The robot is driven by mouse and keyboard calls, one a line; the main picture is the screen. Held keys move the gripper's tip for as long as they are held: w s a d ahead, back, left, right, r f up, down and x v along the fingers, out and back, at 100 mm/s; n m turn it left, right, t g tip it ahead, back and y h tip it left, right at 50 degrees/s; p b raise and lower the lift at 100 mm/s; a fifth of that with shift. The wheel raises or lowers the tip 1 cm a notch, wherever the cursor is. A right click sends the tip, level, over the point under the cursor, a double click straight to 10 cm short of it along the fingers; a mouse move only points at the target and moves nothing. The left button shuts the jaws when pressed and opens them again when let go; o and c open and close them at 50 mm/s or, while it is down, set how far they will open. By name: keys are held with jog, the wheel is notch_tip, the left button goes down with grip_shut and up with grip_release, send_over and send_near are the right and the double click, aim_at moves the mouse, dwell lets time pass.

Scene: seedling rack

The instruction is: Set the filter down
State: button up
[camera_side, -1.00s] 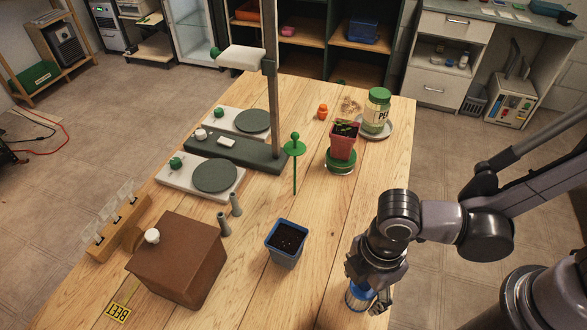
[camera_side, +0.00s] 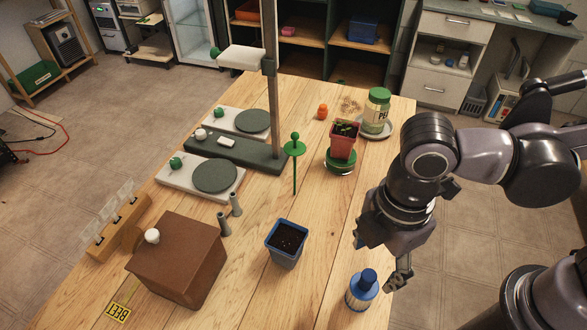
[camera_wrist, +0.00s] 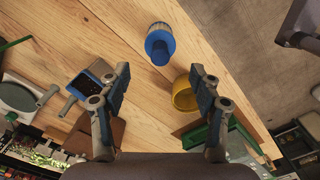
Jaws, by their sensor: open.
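The filter (camera_side: 361,291), a blue-capped cylinder with a pale, ribbed-looking body, stands upright on the wooden table near its right front edge. It also shows in the wrist view as a blue and whitish cylinder (camera_wrist: 159,45), just beyond the fingertips and between their lines. My gripper (camera_side: 383,262) is open and empty above the filter and apart from it. In the wrist view both fingers of my gripper (camera_wrist: 159,74) are spread with nothing between them at the tips.
A blue pot of dark soil (camera_side: 285,258) stands left of the filter. A brown box (camera_side: 178,258) is farther left. A red pot with a seedling (camera_side: 343,147) stands behind. A yellow round container (camera_wrist: 184,97) shows in the wrist view. Bare wood lies between the blue pot and filter.

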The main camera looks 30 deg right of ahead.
jog(key=shift+r, duration=0.5)
jog(key=w+d+r+m+t, duration=0.1)
jog(key=w+d+m+t, duration=0.2)
jog(key=d+m, duration=0.6)
jog(key=w+d+r+m+t, duration=0.1)
jog(key=w+d+m+t, duration=0.3)
jog(key=d, duration=1.1)
jog(key=w+m, duration=0.3)
jog(key=m, duration=0.2)
jog(key=shift+w+d+r, duration=0.25)
jog(key=shift+d+r, duration=0.05)
jog(key=shift+d, duration=0.1)
